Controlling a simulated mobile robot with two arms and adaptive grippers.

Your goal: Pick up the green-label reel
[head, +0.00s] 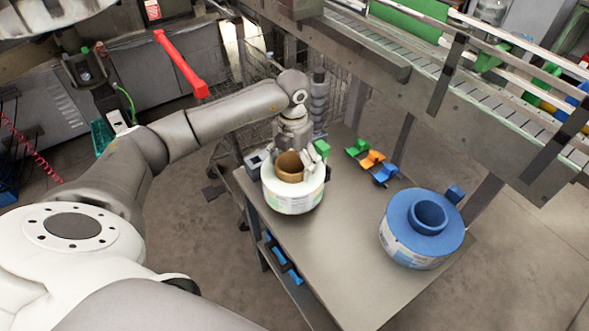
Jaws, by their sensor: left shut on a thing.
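The green-label reel (292,203) is white with a brown core and a pale greenish label on its side. It shows in the head view at the far left corner of the grey table. My left gripper (299,166) comes down over it from above, with its fingers at the core, and is shut on the reel. The reel looks upright; I cannot tell whether it rests on the table or is slightly above it. My right gripper is not in view.
A blue reel (421,225) stands on the right of the grey table (345,255). Several small green, orange and blue pieces (372,160) lie along the back edge. A conveyor frame (465,90) runs above and behind. The table's front middle is clear.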

